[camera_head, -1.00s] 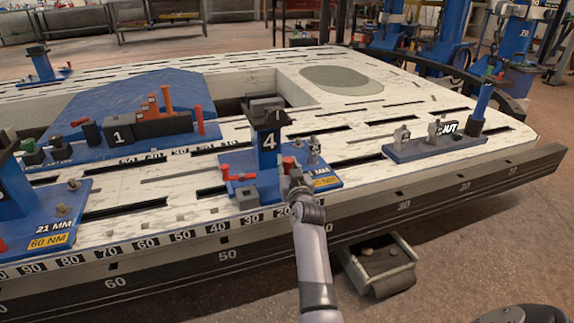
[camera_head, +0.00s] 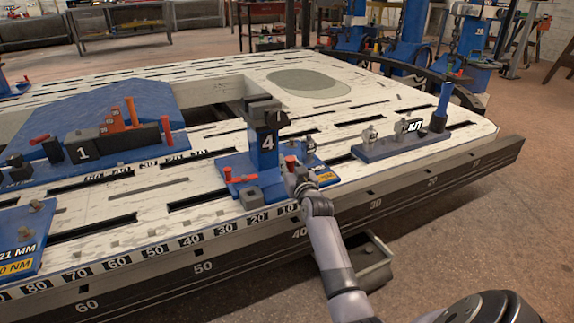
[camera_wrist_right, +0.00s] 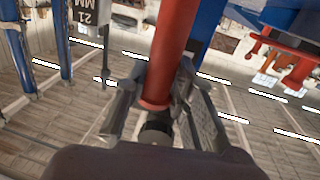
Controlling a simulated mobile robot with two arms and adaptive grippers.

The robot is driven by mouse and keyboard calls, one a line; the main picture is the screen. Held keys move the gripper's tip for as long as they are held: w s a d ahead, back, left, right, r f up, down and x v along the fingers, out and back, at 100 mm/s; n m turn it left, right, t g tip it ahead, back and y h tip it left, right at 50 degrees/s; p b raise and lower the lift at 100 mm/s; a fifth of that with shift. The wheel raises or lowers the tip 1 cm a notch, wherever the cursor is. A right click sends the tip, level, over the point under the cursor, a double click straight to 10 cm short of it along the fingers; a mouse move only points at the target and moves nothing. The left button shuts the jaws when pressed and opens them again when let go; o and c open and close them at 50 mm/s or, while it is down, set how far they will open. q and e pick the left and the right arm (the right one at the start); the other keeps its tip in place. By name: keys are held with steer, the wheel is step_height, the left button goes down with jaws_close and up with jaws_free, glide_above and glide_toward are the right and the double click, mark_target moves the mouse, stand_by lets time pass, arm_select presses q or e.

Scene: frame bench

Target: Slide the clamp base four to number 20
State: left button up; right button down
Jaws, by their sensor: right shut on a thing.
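Clamp base four (camera_head: 264,155) is a blue block with a white 4, standing upright on a blue foot on the pale slotted bench. The foot's left front corner is above the edge scale between 30 and the number 20 (camera_head: 257,217). My right gripper (camera_head: 297,180) is at the front right of the post. In the right wrist view, its fingers (camera_wrist_right: 165,105) are shut on a red handle (camera_wrist_right: 170,55). My left gripper is not in view.
A blue plate marked 1 (camera_head: 90,150) lies to the left. A 21 MM plate (camera_head: 25,240) is at the left front. Another blue plate with metal posts (camera_head: 390,145) stands to the right. A grey open tray (camera_head: 370,260) is below the bench edge, behind my arm.

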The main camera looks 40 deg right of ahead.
steer(key=c, duration=1.5)
jaws_free()
steer(key=shift+s, duration=0.1)
steer(key=shift+o, duration=0.4)
steer(key=shift+a, duration=0.1)
steer(key=v, duration=1.1)
steer(key=shift+s, duration=0.45)
